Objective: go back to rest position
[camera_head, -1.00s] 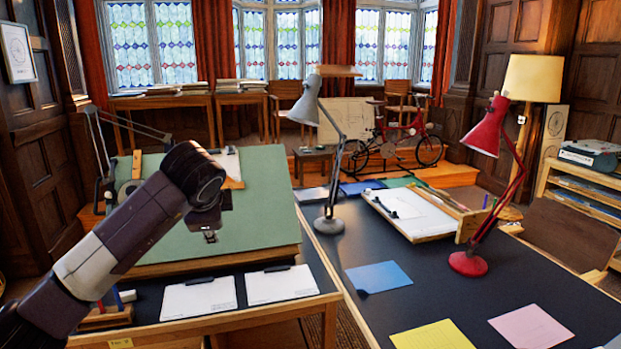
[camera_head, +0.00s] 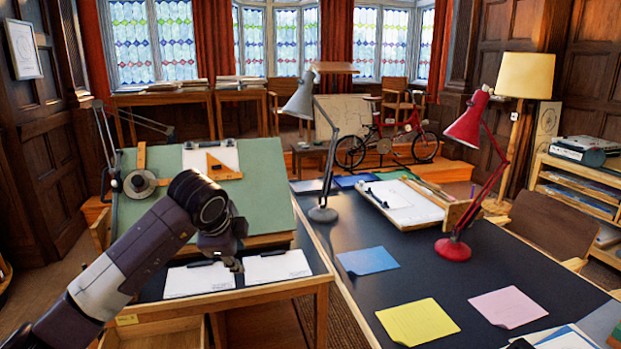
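My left arm comes in from the lower left. My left gripper (camera_head: 233,265) is small and dark and points down in front of the green drafting board (camera_head: 262,190), over or near two clipboards with white paper, the left clipboard (camera_head: 195,282) and the right clipboard (camera_head: 280,266). I see nothing hanging from it, but its fingers are too small and dark to show whether they are apart. The arm hides part of the board's lower left. My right gripper is not in view.
A black desk (camera_head: 345,300) on the right holds a grey lamp (camera_head: 323,214), a red lamp (camera_head: 453,249), a tilted white board (camera_head: 405,205), and blue (camera_head: 368,261), yellow (camera_head: 417,321) and pink (camera_head: 508,307) sheets. A drafting arm (camera_head: 112,165) rises behind the green board's left side.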

